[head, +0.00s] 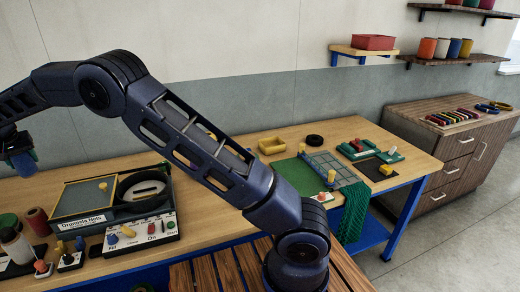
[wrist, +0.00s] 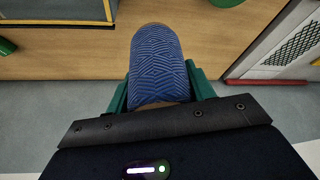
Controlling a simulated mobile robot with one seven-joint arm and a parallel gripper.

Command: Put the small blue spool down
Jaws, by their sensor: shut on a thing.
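The small blue spool (wrist: 157,58) has a patterned blue winding and fills the middle of the wrist view. My gripper (wrist: 160,88) is shut on it, with a green finger on each side. In the head view my gripper (head: 20,154) is at the far left edge, and the blue spool (head: 23,166) shows small below it, near the workbench. The spool's lower end is hidden behind the gripper body in the wrist view. I cannot tell whether the spool touches any surface.
The wooden workbench (head: 240,185) holds a net machine (head: 150,207) with a knobbed panel. A dark red spool (head: 37,222) and a bottle (head: 15,246) stand at its left. A yellow tray (head: 272,146) and a green mat (head: 300,176) lie further right. Bare wood lies between.

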